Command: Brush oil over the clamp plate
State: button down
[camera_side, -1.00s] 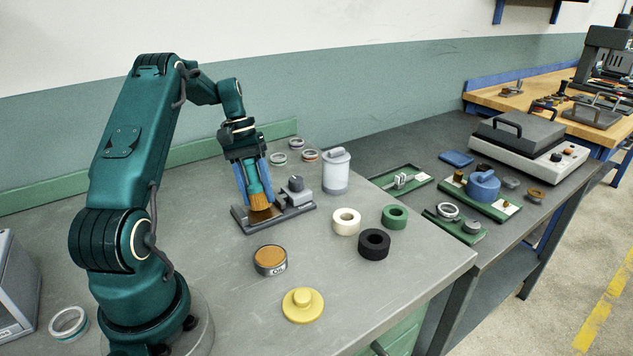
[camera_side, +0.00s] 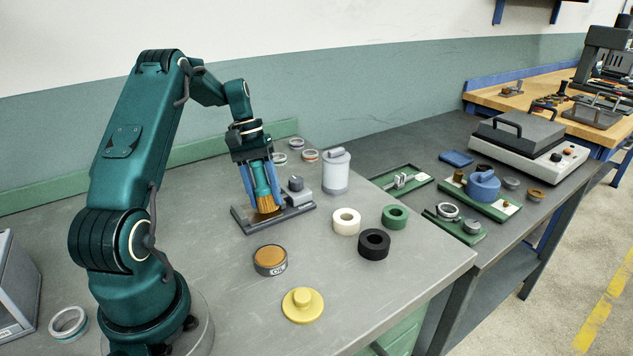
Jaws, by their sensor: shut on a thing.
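My gripper (camera_side: 260,186) is shut on a brush with a teal handle (camera_side: 262,180) and brown bristles (camera_side: 267,204). The brush points down, with its bristles at the dark grey clamp plate (camera_side: 243,223). I cannot tell whether the bristles touch it or sit just above. The plate lies on the grey table and carries a grey block with a dark knob (camera_side: 296,184) at its right end. Part of the plate is hidden behind the brush. A round tin labelled OIL (camera_side: 270,261), with an amber top surface, stands in front of the plate.
A white lidded canister (camera_side: 336,172) stands just right of the plate. White (camera_side: 346,222), green (camera_side: 395,217) and black (camera_side: 374,244) rings lie to the right. A yellow knobbed disc (camera_side: 302,305) lies in front.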

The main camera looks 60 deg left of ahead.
jog(key=shift+d, duration=1.9)
jog(key=shift+a, duration=3.9)
jog(key=shift+a+r, duration=0.1)
jog(key=shift+r, duration=0.15)
notch_tip(320, 180, up, 8)
jog(key=shift+f, duration=0.25)
